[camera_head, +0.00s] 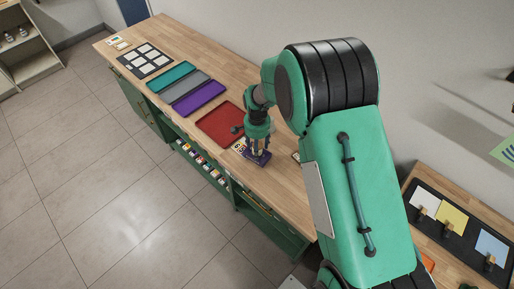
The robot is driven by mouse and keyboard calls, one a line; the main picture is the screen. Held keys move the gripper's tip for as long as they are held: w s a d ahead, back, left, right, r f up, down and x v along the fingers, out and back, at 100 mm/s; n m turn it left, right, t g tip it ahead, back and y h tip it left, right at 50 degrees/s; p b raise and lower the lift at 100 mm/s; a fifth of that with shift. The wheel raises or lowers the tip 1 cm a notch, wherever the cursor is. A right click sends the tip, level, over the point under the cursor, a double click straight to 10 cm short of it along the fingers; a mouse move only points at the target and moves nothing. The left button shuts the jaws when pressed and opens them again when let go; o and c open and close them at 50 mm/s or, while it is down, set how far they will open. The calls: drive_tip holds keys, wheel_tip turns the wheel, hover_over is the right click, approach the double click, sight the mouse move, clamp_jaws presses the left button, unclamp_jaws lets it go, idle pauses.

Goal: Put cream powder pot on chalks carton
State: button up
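My gripper (257,149) points down at the wooden workbench, just right of the red tray. A small dark purple box (262,159), perhaps the chalks carton, sits directly at its fingertips. I cannot tell whether the fingers touch or hold it. A small yellow and white item (239,145) lies just left of the gripper, partly over the red tray's near corner. I cannot make out the cream powder pot for sure; it may be hidden by my gripper or arm.
A red tray (216,122), a purple tray (200,98), a grey tray (184,86) and a teal tray (170,75) lie along the bench (281,186). A black board with white cards (145,60) is farther away. My arm covers the right side.

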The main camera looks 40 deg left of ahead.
drive_tip(key=shift+r, duration=0.15)
wheel_tip(320, 180, up, 12)
drive_tip(key=shift+f, duration=0.1)
idle(0.5)
drive_tip(key=shift+p, duration=0.3)
idle(0.6)
